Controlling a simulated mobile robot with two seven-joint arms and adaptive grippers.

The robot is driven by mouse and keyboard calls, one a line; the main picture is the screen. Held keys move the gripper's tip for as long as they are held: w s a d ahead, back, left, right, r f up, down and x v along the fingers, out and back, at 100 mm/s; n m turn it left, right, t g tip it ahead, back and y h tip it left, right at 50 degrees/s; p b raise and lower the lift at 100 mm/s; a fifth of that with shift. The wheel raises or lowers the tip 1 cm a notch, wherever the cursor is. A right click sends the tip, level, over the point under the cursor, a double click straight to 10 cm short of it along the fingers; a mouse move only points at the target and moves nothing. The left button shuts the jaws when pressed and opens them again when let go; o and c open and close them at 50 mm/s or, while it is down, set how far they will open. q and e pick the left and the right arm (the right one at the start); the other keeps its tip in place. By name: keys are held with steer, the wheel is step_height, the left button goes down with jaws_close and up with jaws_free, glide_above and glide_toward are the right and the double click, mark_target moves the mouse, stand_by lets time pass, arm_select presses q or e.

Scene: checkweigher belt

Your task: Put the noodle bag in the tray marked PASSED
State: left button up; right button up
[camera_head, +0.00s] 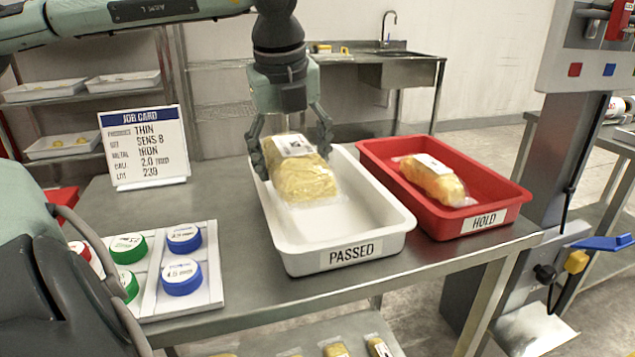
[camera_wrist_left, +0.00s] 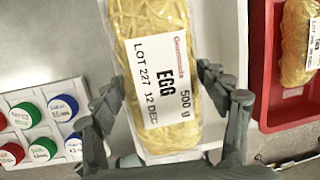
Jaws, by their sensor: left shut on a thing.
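A clear bag of yellow noodles (camera_head: 300,178) with a white label is in my left gripper (camera_head: 296,142), over the white tray marked PASSED (camera_head: 345,255). In the left wrist view the noodle bag (camera_wrist_left: 190,115) lies between the fingers of my left gripper (camera_wrist_left: 172,100), and its label reads EGG, 500, LOT 227, 12 DEC. The gripper is shut on the bag's sides. I cannot tell whether the bag's underside touches the tray floor. My right gripper is in neither view.
A red tray marked HOLD (camera_head: 484,222) stands right of the white one, with another noodle bag (camera_head: 433,180) in it. A job card (camera_head: 146,145) stands at the left.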

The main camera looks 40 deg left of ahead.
mark_target(314, 151)
arm_select(q)
steer(key=w, duration=0.1)
steer(key=w+d+f, duration=0.1)
steer(key=w+f, duration=0.1)
steer(key=shift+w+d+f, duration=0.2)
steer(key=shift+w+d, duration=0.15)
steer(key=shift+w, duration=0.05)
steer(key=shift+f+p, duration=0.3)
step_height(314, 151, down, 3)
steer(key=shift+f, duration=0.3)
steer(key=o, duration=1.5)
steer(key=shift+o, duration=0.7)
steer(key=shift+r, duration=0.25)
steer(key=v, duration=1.1)
steer(key=shift+s+d+r, duration=0.15)
steer(key=shift+s+r, duration=0.05)
steer(key=shift+r, duration=0.1)
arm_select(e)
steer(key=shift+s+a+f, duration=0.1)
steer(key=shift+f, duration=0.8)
